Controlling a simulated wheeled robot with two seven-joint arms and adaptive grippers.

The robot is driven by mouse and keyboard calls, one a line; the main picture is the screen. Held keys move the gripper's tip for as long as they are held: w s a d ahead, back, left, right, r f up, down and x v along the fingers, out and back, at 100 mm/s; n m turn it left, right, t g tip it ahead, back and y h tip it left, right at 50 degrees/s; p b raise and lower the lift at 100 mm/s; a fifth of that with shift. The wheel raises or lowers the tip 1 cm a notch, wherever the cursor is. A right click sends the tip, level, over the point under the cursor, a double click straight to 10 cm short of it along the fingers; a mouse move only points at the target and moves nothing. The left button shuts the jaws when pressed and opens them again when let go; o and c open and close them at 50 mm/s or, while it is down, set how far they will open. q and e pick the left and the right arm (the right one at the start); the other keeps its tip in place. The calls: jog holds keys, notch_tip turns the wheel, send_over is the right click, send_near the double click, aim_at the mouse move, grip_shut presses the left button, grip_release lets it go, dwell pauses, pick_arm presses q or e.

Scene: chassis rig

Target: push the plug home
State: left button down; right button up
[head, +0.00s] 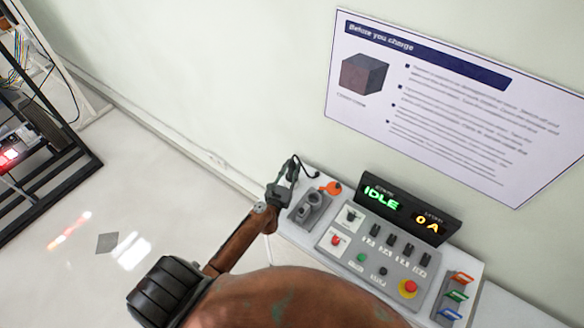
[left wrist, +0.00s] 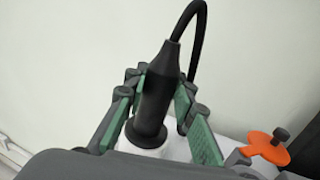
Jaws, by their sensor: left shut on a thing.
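My left gripper (head: 282,188) is at the back left corner of the console, just behind the grey socket housing (head: 309,207). In the left wrist view my left gripper (left wrist: 158,105) has its green-padded fingers on both sides of the black plug (left wrist: 155,90), shut on it. The plug stands close to upright, with a black cable (left wrist: 197,30) curving from its top. Its wide collar is at a white round part (left wrist: 135,149) below; the plug's tip is hidden, so I cannot tell how deep it sits. My right gripper is not in view.
An orange tab (left wrist: 264,148) is right of the gripper. The console (head: 385,253) carries switches, a red stop button (head: 408,288), coloured clips (head: 456,296) and a display (head: 408,208) reading IDLE and 0 A. The wall (head: 220,80) is close behind. A black rack (head: 45,150) stands left.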

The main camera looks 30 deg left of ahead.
pick_arm(q)
jog(key=shift+f, duration=0.1)
jog(key=c, duration=1.5)
grip_release()
jog(key=shift+c, duration=0.2)
jog(key=shift+s, duration=0.1)
jog(key=s+d, duration=0.2)
jog(key=s, duration=0.9)
jog(key=shift+s, duration=0.35)
jog(key=shift+d, duration=0.1)
